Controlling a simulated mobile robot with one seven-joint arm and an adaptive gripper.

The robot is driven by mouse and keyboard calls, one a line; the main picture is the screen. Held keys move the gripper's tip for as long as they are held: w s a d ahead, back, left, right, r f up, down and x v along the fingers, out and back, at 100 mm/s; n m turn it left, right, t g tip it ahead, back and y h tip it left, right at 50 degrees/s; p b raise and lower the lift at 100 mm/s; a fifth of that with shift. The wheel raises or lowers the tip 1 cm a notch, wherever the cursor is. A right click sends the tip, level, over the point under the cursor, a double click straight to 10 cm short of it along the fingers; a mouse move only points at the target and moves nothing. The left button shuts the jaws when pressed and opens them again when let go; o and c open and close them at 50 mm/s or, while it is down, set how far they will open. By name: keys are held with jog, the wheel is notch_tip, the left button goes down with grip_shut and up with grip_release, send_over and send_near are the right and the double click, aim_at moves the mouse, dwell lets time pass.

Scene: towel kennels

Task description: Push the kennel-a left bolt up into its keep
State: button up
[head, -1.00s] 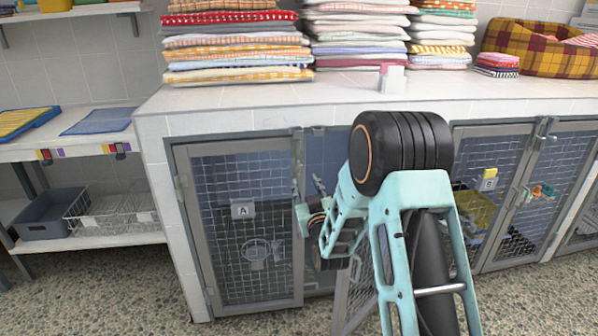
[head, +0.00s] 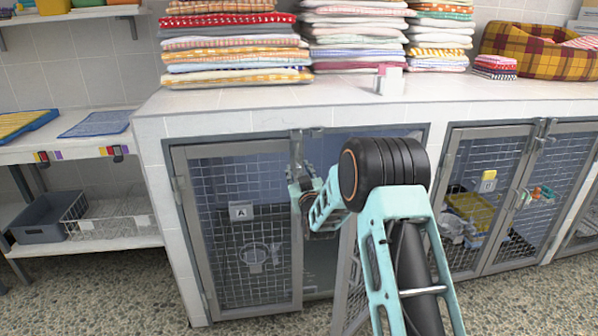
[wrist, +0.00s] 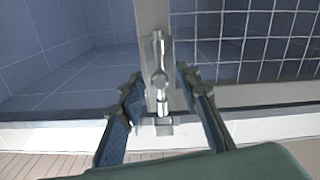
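Kennel A's left door (head: 246,228) is closed, with a mesh panel and an "A" tag (head: 241,211). Its metal bolt (head: 296,150) is on the upper part of the door's right-hand stile, and the wrist view shows its rod and round knob (wrist: 159,82). The keep (wrist: 164,127) is a small block beyond the bolt, on the frame under the counter edge. I cannot tell whether the rod enters it. My gripper (head: 303,186) is at the stile just below the bolt. In the wrist view my gripper (wrist: 160,82) is open, its fingers either side of the bolt with visible gaps.
Kennel A's right door (head: 350,285) stands swung outward, partly behind my arm, leaving the right half of the opening clear. The white counter (head: 250,105) overhangs above, with towel stacks (head: 237,50) on it. Kennel B's doors (head: 487,200) are to the right.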

aim_at(297, 154)
jog(key=shift+c, duration=0.2)
grip_shut()
jog(key=shift+r, duration=1.95)
grip_release()
jog(key=shift+o, duration=0.2)
jog(key=shift+f, duration=0.1)
jog(key=shift+s, duration=0.1)
